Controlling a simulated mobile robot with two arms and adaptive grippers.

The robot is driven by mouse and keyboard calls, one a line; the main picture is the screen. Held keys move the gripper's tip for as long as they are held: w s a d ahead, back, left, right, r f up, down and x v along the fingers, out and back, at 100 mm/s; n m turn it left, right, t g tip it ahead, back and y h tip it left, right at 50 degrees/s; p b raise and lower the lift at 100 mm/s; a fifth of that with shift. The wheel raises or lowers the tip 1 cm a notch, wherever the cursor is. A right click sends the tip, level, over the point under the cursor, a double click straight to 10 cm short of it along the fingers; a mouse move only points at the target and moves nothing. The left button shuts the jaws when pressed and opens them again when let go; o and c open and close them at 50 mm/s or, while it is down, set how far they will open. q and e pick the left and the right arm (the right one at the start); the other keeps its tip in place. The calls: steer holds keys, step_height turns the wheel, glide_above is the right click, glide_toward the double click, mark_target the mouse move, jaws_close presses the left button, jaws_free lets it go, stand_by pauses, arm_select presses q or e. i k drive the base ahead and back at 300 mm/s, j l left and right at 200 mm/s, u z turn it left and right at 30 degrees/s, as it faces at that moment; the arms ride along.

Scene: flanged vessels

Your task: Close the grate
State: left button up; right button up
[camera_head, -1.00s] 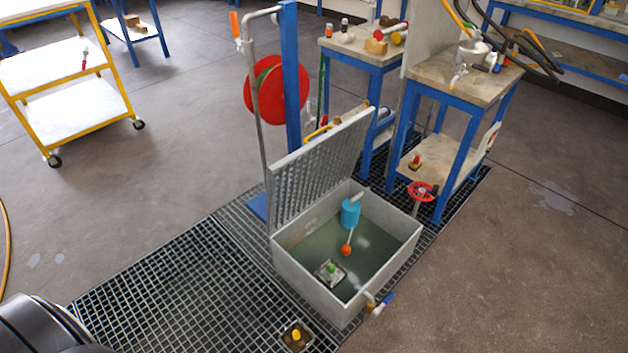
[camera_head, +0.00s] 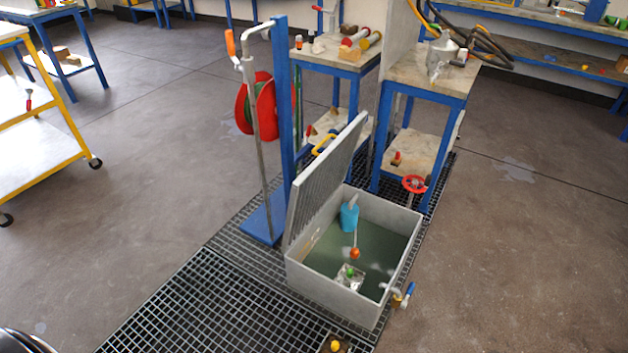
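The grate (camera_head: 326,178) is a light grey perforated panel. It stands raised and tilted along the left edge of a grey rectangular tank (camera_head: 334,291), leaving the tank top open. Inside the tank are greenish water, a blue cylinder (camera_head: 349,216) with a rod to an orange ball (camera_head: 355,254), and a small pale block with a green top (camera_head: 349,273). A valve with a blue handle (camera_head: 405,295) sits at the tank's front right. Neither gripper shows; only a dark, rounded part of my own body is at the bottom left corner.
A blue post on a blue base (camera_head: 262,224), with a pipe and red reel (camera_head: 255,105), stands behind and left of the tank. Blue-legged tables (camera_head: 430,88) stand behind it. Floor grating (camera_head: 215,310) lies in front left. A yellow cart (camera_head: 50,145) is far left. Floor at right is clear.

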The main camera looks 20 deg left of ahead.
mark_target(315, 186)
steer(key=i+j+z, duration=0.1)
steer(key=j, duration=0.35)
steer(key=i+j, duration=0.2)
steer(key=j, duration=0.3)
steer(key=i+j+z, duration=0.15)
steer(key=j, duration=0.3)
steer(key=i+j, duration=0.1)
steer(key=j, duration=0.4)
steer(key=i+j+z, duration=0.15)
steer(key=j, duration=0.35)
steer(key=k+j, duration=0.1)
steer(key=k, duration=0.2)
steer(key=k+j, duration=0.1)
steer(key=k, duration=0.2)
